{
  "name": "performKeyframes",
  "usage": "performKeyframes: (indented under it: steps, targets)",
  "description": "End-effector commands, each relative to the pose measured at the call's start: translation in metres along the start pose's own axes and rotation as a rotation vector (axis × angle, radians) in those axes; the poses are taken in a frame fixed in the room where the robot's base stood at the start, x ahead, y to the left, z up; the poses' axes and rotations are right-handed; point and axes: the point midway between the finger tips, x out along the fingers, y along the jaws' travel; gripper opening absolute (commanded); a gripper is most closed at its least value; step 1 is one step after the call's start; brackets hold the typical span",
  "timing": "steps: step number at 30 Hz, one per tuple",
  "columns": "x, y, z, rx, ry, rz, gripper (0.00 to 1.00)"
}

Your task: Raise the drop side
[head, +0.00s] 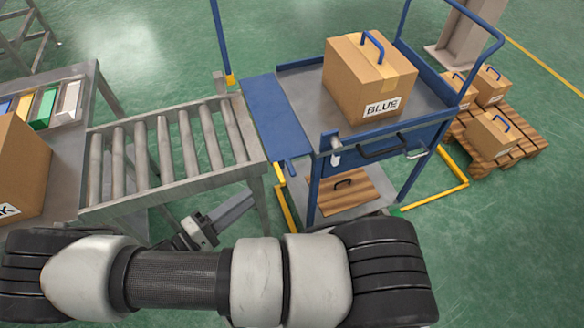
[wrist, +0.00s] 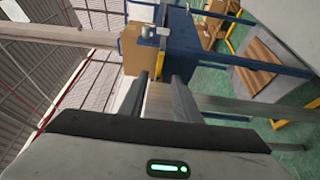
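The drop side is a blue panel (head: 277,112) on the left of the blue cart (head: 420,133). It is folded down roughly level, bridging from the cart's tray towards the roller conveyor's end. A short blue handle (head: 290,168) shows at its near corner. A white-and-grey fitting (head: 336,152) sits on the cart's near corner post. In the wrist view my gripper (wrist: 160,82) is open, its two dark fingers apart, with a pale grey surface behind the gap. It touches nothing I can make out. In the head view my forearm crosses the foreground, below the panel.
A carton marked BLUE (head: 368,80) stands on the cart's tray. A wooden board (head: 340,190) lies on its lower shelf. The roller conveyor (head: 165,155) is empty. Several cartons stand on a pallet (head: 525,147) at right. A blue post (head: 220,40) rises behind the conveyor.

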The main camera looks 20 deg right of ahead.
Motion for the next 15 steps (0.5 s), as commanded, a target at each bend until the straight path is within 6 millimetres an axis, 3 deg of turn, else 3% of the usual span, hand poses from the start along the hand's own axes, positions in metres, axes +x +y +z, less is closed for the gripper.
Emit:
performKeyframes:
  steps: [15]
  targets:
    - [0.109, 0.001, 0.002, -0.004, -0.007, 0.001, 0.3]
